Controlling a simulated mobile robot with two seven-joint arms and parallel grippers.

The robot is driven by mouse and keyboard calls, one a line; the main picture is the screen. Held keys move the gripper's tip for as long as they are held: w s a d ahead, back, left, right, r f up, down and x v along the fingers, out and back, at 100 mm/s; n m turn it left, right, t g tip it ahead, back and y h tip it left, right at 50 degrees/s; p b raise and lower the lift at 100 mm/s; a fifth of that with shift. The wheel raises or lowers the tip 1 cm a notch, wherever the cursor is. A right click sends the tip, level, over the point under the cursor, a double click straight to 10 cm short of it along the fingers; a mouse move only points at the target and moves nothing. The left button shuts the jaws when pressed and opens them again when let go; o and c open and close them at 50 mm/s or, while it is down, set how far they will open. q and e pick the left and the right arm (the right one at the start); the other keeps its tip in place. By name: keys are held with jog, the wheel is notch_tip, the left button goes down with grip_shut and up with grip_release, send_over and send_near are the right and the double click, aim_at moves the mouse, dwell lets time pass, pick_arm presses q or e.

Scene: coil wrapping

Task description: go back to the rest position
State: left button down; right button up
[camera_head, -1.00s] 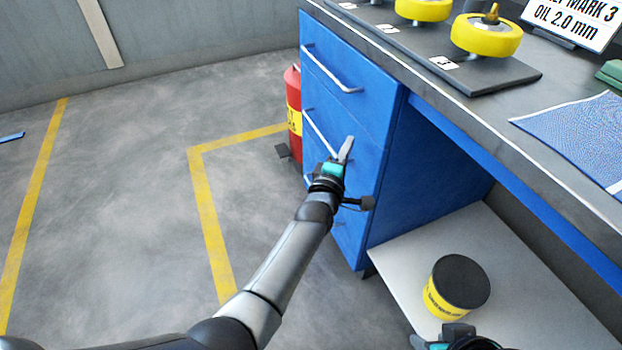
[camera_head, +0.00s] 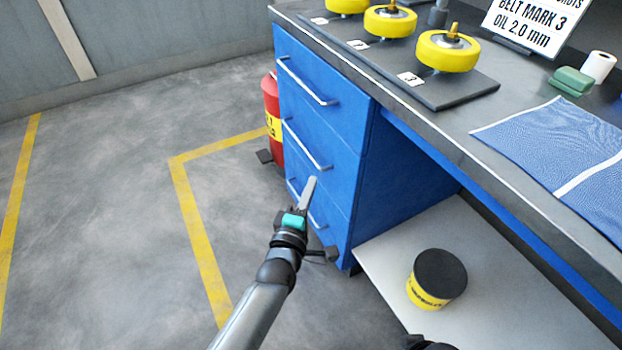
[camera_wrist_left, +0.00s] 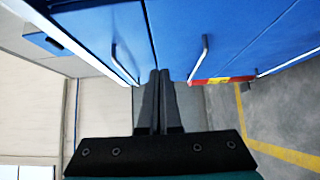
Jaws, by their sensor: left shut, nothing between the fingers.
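My left gripper (camera_head: 308,192) is shut and empty in the head view, in front of the lower drawers of the blue cabinet (camera_head: 345,115). Its closed fingers also show in the left wrist view (camera_wrist_left: 159,78), pointing toward the blue drawer fronts (camera_wrist_left: 175,30), with a drawer handle on each side of them. I cannot tell whether the fingertips touch the cabinet. A small dark piece at the bottom edge of the head view may be part of my right arm, but no right gripper fingers can be made out.
The workbench (camera_head: 440,140) carries yellow wheels (camera_head: 447,52) on a dark board, a blue cloth (camera_head: 560,150), a green block (camera_head: 570,82) and a sign (camera_head: 530,20). A black-and-yellow tub (camera_head: 437,280) stands on the low shelf (camera_head: 500,290). A red cylinder (camera_head: 272,115) stands behind the cabinet. The floor at left is clear.

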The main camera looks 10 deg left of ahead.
pick_arm(q)
jog(key=s+a+f+m+g+y+p, duration=0.1)
jog(key=s+a+f+m+g+p, duration=0.3)
jog(key=s+f, duration=0.5)
jog(key=s+a+f+m+g+p, duration=0.2)
jog(key=s+a+f+m+g, duration=0.2)
jog(key=s+f+m, duration=0.5)
jog(key=s+a+f+m+g+y+p, duration=0.1)
jog(key=s+a+f+m+g+p, duration=0.1)
jog(key=s, duration=0.9)
jog(key=s+a+f+m+g+y+p, duration=0.1)
jog(key=s+a+f+g, duration=0.4)
jog(key=s, duration=0.6)
jog(key=a+f+m+y, duration=0.1)
jog(key=a+f+m, duration=0.1)
jog(key=a, duration=0.1)
jog(key=shift+s+a+f+p, duration=0.2)
jog(key=shift+f+p, duration=0.1)
jog(key=shift+p, duration=0.05)
pick_arm(e)
jog(key=s+d+f, duration=0.7)
jog(key=s+f, duration=0.4)
jog(key=s, duration=0.1)
jog(key=shift+s+d+f+g+h, duration=0.3)
jog(key=shift+s+d+g+h, duration=0.05)
jog(key=shift+g+h, duration=0.05)
